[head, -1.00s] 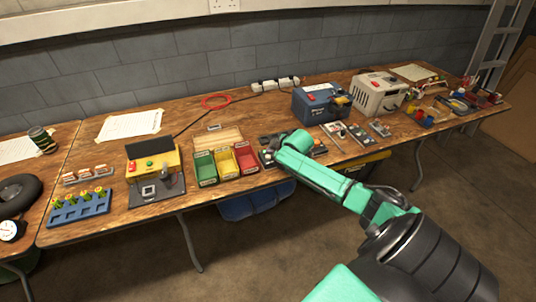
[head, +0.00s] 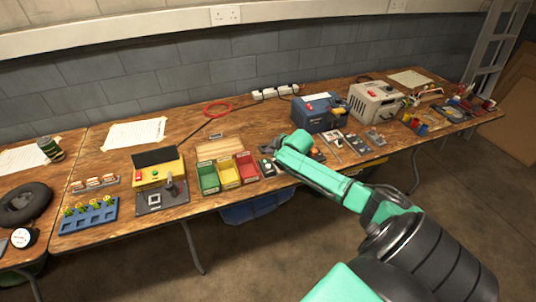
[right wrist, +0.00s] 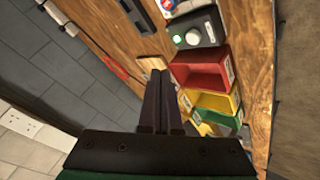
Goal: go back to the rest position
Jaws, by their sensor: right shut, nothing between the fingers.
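My right arm reaches from the lower right over the front edge of the workbench (head: 222,139) in the head view. My right gripper (head: 278,160) is at its far end, mostly hidden by the wrist. In the right wrist view the two dark fingers (right wrist: 160,103) are together and empty. They point toward the bench, near the red, yellow and green bins. No object is held. My left gripper is not in view.
The green, yellow and red bins (head: 228,172) stand left of my right gripper. A yellow device (head: 160,175), a blue rack (head: 88,216), a blue box (head: 318,112) and a grey box (head: 377,101) share the bench. The floor (head: 240,265) in front is open.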

